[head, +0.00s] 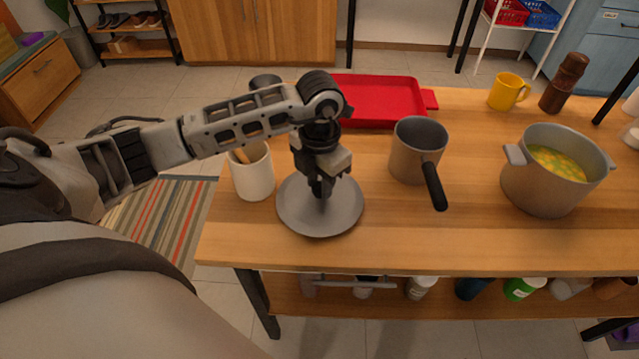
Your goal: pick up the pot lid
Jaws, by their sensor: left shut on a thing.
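The pot lid (320,217) is a round grey disc at the left part of the wooden table, near its front edge. My left gripper (322,192) comes down from above onto the middle of the lid and is shut on it; the fingers hide the grip point. I cannot tell whether the lid rests on the table or is slightly raised. The grey pot (546,192) with yellow-green soup stands uncovered at the right of the table. My right gripper is not in view.
A white utensil holder (254,179) stands close to the lid's left. A grey saucepan (414,160) with a black handle is to its right, a red tray (378,101) behind. A yellow mug (506,92) and brown pepper mill (564,84) stand at the back right. The front middle is clear.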

